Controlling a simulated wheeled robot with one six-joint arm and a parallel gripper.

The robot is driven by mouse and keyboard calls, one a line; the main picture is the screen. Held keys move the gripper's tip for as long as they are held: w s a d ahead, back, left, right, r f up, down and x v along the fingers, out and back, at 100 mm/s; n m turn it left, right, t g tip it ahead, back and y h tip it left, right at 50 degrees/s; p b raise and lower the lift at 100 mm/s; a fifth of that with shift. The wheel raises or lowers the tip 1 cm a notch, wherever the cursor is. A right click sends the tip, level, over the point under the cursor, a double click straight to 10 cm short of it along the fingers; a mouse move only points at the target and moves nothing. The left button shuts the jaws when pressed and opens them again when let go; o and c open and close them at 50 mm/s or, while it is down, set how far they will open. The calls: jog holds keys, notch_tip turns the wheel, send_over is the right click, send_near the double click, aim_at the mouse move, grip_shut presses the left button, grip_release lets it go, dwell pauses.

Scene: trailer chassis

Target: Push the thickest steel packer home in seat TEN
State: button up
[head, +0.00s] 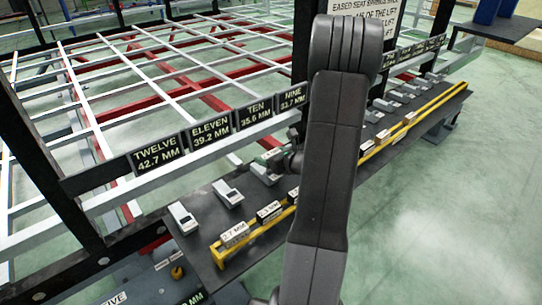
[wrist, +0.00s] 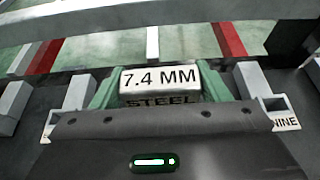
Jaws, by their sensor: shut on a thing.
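A steel packer (wrist: 160,78) marked 7.4 MM STEEL is between the two green fingers of my gripper (wrist: 160,90) in the wrist view. My gripper is shut on it, and the label faces the camera. In the head view my gripper (head: 273,156) shows only in part, over the dark shelf below the TEN sign (head: 254,111), which reads 35.6 MM. A grey seat block (head: 265,174) lies just below the fingers. The block marked NINE (wrist: 256,83) stands right of the packer in the wrist view. Whether the packer touches a seat is hidden.
Grey seat blocks stand below ELEVEN (head: 228,193) and TWELVE (head: 183,217). A yellow rack (head: 222,259) along the shelf's front holds labelled packers, including one marked 2.7 MM (head: 234,234). A dark post (head: 50,150) stands at the left. My arm hides part of the shelf's middle.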

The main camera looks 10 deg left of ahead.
aim_at(271, 153)
jog(key=shift+f+b, duration=2.15)
jog(key=shift+f, duration=0.25)
jog(key=o, duration=1.3)
jog(key=shift+c, duration=0.2)
notch_tip(271, 153, up, 10)
jog(key=p, duration=0.5)
notch_tip(271, 153, down, 10)
jog(key=b, duration=0.5)
jog(key=shift+r+p, duration=0.6)
jog(key=shift+s+a, duration=0.1)
